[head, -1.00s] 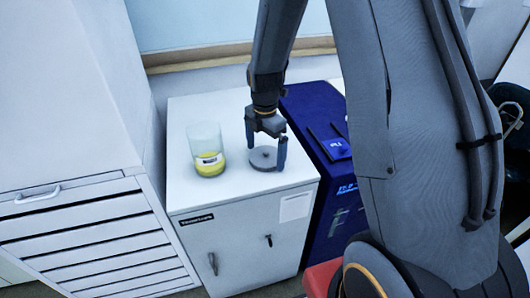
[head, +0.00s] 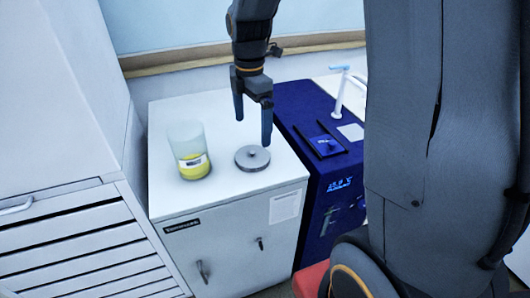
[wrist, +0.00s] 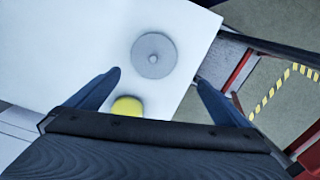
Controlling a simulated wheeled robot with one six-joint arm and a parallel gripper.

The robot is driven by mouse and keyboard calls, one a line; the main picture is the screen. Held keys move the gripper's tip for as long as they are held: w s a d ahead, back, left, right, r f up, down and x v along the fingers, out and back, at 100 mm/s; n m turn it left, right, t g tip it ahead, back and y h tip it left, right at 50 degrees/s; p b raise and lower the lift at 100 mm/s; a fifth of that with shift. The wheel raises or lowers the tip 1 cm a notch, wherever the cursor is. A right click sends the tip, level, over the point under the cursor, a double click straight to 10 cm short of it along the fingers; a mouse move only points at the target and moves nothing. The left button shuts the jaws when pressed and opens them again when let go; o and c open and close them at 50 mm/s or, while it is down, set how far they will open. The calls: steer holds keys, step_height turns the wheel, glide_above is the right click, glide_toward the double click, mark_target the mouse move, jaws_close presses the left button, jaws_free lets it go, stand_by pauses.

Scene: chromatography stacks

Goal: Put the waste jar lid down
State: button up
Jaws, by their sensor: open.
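The waste jar lid (head: 252,158), a grey disc with a small central knob, lies flat on the white cabinet top (head: 225,112). It also shows in the wrist view (wrist: 153,55), beyond the fingertips. The open jar (head: 188,150), clear with yellow contents and a label, stands upright left of the lid in the head view. Part of its yellow contents (wrist: 127,106) shows between my fingers in the wrist view. My gripper (head: 253,132) is open and empty, above the lid and apart from it.
A dark blue cabinet (head: 312,108) with a tap (head: 340,90) and a small panel on top adjoins the white cabinet on the right. A drawer unit (head: 85,240) stands at the left. A wall is behind. The white top's front left is clear.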

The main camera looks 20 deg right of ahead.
steer(key=s+f+m+t, duration=0.1)
steer(key=s+f+m, duration=0.3)
steer(key=s+m, duration=1.1)
steer(key=m, duration=0.5)
steer(key=shift+s+d+m, duration=0.15)
steer(key=shift+d+m, duration=0.05)
steer(key=shift+m, duration=0.1)
